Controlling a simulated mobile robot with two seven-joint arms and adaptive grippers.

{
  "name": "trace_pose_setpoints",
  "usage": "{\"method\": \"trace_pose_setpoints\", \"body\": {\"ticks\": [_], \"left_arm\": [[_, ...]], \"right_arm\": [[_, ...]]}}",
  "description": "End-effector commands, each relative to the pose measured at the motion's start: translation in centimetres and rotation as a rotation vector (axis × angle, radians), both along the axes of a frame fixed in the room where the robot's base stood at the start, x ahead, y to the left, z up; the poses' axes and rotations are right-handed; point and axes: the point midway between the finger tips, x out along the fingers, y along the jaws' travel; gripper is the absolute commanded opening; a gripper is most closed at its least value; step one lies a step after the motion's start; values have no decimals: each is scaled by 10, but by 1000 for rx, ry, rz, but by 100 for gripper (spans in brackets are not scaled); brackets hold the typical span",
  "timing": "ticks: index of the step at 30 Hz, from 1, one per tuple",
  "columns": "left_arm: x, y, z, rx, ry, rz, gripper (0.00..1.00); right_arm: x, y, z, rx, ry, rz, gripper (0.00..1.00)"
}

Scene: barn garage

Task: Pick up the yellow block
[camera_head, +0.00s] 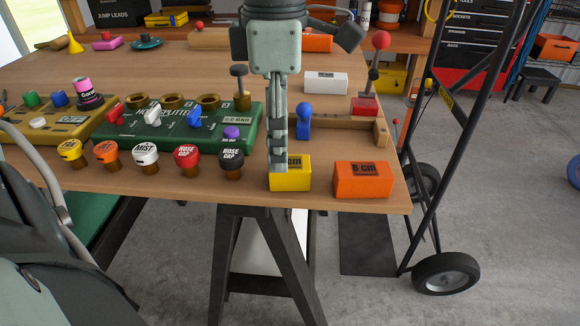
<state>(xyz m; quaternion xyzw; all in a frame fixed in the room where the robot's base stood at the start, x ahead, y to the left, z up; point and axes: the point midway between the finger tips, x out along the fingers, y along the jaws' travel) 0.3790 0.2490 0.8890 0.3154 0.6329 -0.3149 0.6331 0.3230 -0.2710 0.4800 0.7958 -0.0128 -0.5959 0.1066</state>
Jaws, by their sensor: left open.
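The yellow block (291,181) lies near the front edge of the wooden table, with a dark label partly visible on its top. My left gripper (277,165) points down at the block's left end, its fingers overlapping the block in the picture. The fingers are seen nearly edge-on, so the gap between them is hard to see. I cannot tell whether they touch the block. The gripper hides part of the block's left side and top. My right gripper is not visible.
An orange block (361,182) sits just right of the yellow one. A blue knobbed piece (303,122) stands behind it. The green hose splitter (180,130) and several caps, including a black one (231,161), are to the left. A white block (326,83) lies farther back.

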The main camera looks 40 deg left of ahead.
Motion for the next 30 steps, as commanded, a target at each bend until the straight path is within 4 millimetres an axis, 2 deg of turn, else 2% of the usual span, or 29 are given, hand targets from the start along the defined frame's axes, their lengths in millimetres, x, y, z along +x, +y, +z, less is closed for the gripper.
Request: {"method": "trace_pose_setpoints", "body": {"ticks": [9, 19, 30], "left_arm": [[3, -1, -44, -1, 4, 1, 59], [4, -1, -50, -1, -1, 1, 57], [4, -1, -50, -1, -1, 1, 11]], "right_arm": [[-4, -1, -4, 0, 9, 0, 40], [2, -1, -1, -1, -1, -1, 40], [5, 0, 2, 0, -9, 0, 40]]}}
